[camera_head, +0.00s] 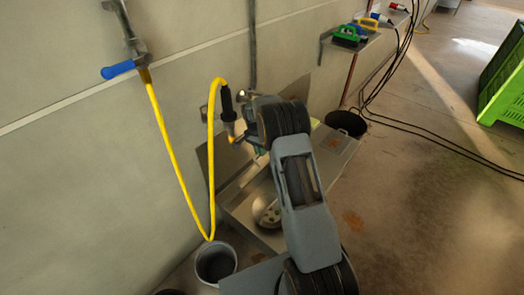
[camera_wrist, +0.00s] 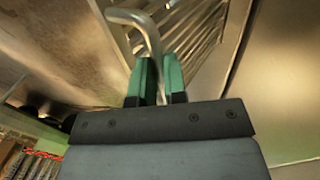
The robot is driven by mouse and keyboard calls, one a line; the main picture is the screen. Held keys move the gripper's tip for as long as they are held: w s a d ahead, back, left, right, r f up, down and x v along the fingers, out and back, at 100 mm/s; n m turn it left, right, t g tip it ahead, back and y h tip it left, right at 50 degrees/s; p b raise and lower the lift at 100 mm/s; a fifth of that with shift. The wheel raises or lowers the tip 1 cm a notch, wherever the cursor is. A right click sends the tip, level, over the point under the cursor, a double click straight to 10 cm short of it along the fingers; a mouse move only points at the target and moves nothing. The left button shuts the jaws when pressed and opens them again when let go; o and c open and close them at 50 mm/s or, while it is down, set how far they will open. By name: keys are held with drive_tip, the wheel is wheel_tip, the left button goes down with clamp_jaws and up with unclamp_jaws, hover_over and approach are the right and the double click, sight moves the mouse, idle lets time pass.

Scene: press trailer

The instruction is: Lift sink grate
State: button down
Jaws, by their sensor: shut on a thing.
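In the wrist view my gripper (camera_wrist: 158,75) has its two green fingers closed around a bent metal bar (camera_wrist: 140,17). The bar looks like the handle of the slatted metal sink grate (camera_wrist: 198,32), which shows just beyond the fingers, tilted in this view. In the head view the metal sink (camera_head: 240,195) stands against the wall, partly behind my arm. My fingers and the grate are mostly hidden there by my own wrist. I cannot tell whether the grate touches the sink.
A yellow hose (camera_head: 176,165) hangs from a blue-handled tap (camera_head: 118,69) and loops up by the sink. A grey bucket (camera_head: 215,263) stands below it. A black bucket (camera_head: 345,123) stands behind the sink. Cables (camera_head: 440,148) cross the floor; a green crate (camera_head: 505,80) is at right.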

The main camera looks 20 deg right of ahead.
drive_tip(key=shift+s+a+f, duration=0.15)
drive_tip(key=shift+f, duration=0.25)
drive_tip(key=c, duration=1.4)
unclamp_jaws()
drive_tip(key=shift+f, duration=0.1)
drive_tip(key=shift+c, duration=0.2)
drive_tip(key=shift+o, duration=1.4)
drive_tip(key=shift+r, duration=0.35)
drive_tip(key=shift+r, duration=0.2)
drive_tip(key=v, duration=0.2)
drive_tip(key=shift+d+r+p, duration=0.2)
drive_tip(key=shift+r+p, duration=0.1)
drive_tip(key=shift+r, duration=0.05)
drive_tip(key=s+a+r, duration=0.1)
drive_tip(key=s+r, duration=0.3)
drive_tip(key=s, duration=0.3)
drive_tip(key=s+a+r+p, duration=0.1)
drive_tip(key=s+r, duration=0.4)
drive_tip(key=s, duration=0.2)
drive_tip(key=shift+r, duration=0.3)
